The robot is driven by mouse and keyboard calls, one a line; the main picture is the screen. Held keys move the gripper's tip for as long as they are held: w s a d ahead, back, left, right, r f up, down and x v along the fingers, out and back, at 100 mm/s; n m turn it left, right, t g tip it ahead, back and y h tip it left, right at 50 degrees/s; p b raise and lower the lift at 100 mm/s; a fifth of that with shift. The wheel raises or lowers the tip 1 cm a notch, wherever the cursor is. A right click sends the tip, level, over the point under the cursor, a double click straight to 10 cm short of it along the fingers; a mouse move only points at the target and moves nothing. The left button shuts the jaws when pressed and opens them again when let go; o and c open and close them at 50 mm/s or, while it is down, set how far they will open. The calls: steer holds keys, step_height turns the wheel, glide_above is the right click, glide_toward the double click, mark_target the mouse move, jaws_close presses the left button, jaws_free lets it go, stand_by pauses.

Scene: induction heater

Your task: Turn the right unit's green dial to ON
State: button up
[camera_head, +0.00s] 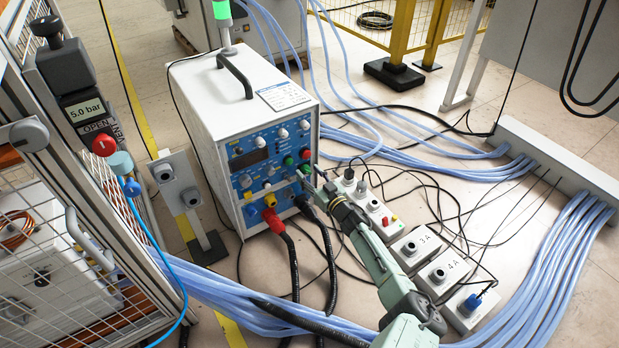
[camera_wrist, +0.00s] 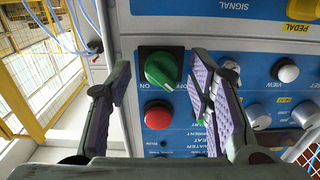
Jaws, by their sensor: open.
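The white unit (camera_head: 215,110) with a blue control panel (camera_head: 245,157) stands on the floor. Its green dial (camera_head: 306,168) is at the panel's right edge in the head view, partly hidden by my gripper (camera_head: 316,181). In the wrist view the panel is upside down. The green dial (camera_wrist: 160,70) sits on a dark plate, its ridge slanted, with an ON label on the left and OFF on the right. My gripper (camera_wrist: 161,72) is open, with one purple-padded finger on each side of the dial. I cannot tell whether either finger touches it.
A red button (camera_wrist: 158,114) is beside the dial, between the fingers. White knobs (camera_wrist: 285,70) lie right of the right finger. Boxes with black knobs (camera_head: 417,247), a caged frame (camera_head: 75,190) and blue hoses (camera_head: 545,250) surround the unit.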

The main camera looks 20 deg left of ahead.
steer(key=shift+w+a, duration=0.15)
steer(key=shift+a, duration=0.05)
steer(key=shift+c, duration=0.4)
jaws_close()
